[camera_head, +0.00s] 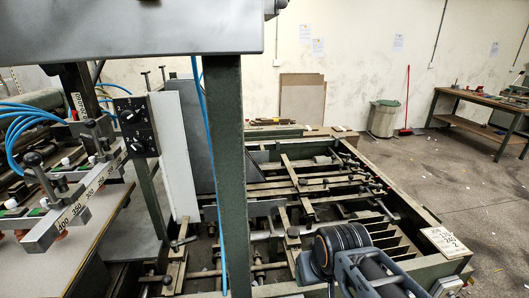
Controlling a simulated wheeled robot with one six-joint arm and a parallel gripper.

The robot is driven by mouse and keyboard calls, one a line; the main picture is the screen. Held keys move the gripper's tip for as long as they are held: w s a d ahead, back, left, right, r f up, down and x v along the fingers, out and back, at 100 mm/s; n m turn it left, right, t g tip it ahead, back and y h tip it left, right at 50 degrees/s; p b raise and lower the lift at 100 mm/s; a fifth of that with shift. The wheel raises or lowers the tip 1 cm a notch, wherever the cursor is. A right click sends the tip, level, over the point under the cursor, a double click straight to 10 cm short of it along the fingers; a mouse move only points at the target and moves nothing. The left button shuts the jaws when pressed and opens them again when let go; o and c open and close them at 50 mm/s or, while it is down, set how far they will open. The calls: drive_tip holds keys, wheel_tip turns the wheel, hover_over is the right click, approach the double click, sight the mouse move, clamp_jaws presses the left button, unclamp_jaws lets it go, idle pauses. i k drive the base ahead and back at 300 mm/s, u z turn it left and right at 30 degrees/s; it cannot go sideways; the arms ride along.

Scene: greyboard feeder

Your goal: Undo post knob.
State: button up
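Several knobs show, and I cannot tell which one the task means. A black-topped clamp handle (33,161) stands upright on a grey bar marked with numbers (70,212) at the left. A second dark knob (91,125) stands farther back on the same fixture. Small dark knobs (293,232) sit on rods inside the feeder frame. A thick green post (225,180) rises through the middle of the view and hides part of the machine. My arm shows at the lower right, over the feeder's near side. No gripper fingers can be made out.
The green feeder frame (405,205) with bars and slats fills the lower middle and right. A black switch box (137,126) and blue hoses stand at the left. A workbench (468,123) and bin (383,118) are at the back right. Floor beside the frame is mostly clear.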

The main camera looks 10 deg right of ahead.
sight(303, 182)
drive_tip(key=u, duration=0.55)
drive_tip(key=k, duration=1.3)
drive_tip(key=z, duration=0.05)
drive_tip(key=i, duration=0.55)
drive_tip(key=z, duration=0.8)
drive_tip(key=i, duration=0.9)
drive_tip(key=u, duration=0.3)
